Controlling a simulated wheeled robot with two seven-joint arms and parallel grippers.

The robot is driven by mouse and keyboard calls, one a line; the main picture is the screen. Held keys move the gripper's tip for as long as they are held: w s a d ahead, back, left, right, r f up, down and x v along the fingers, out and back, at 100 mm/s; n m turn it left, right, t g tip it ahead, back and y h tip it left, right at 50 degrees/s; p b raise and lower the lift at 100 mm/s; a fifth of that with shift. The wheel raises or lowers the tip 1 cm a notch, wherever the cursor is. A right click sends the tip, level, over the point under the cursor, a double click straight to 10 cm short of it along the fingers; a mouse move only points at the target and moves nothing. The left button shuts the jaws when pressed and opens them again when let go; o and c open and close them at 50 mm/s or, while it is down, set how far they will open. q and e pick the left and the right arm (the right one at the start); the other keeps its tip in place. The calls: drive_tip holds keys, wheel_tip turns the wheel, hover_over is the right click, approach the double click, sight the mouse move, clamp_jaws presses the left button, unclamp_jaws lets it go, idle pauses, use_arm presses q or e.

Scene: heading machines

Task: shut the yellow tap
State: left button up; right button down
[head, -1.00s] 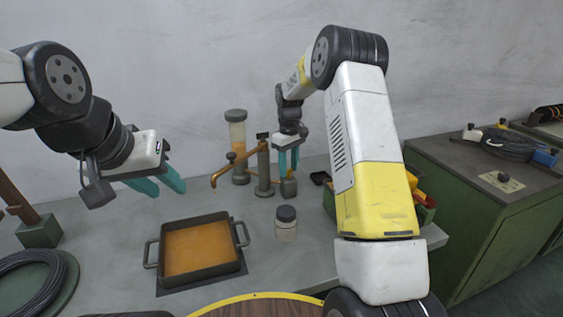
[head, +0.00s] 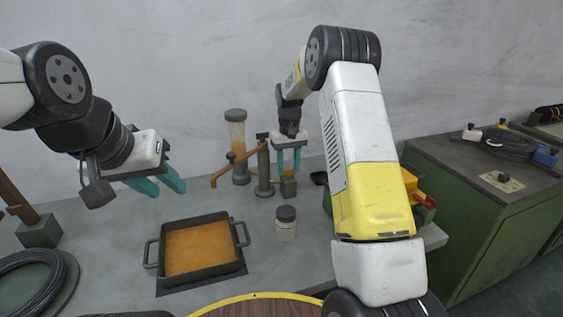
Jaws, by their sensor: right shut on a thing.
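The yellow tap (head: 228,172) is an ochre spout on a grey post (head: 263,172) with a dark knob (head: 262,136) on top. It stands at the back of the bench and its spout points left. My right gripper (head: 289,171) hangs fingers-down just right of the post. My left gripper (head: 165,189) is open and empty, held in the air left of the tap.
A dark pan of orange liquid (head: 240,271) sits front left of the tap. A lidded jar (head: 286,226) stands in front of the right gripper. A clear cylinder (head: 237,133) with orange contents stands behind the spout. A green bin (head: 427,214) is at right.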

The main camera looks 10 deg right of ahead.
drive_tip(key=c, duration=0.8)
unclamp_jaws()
drive_tip(key=shift+c, duration=0.2)
drive_tip(key=shift+r, duration=3.95)
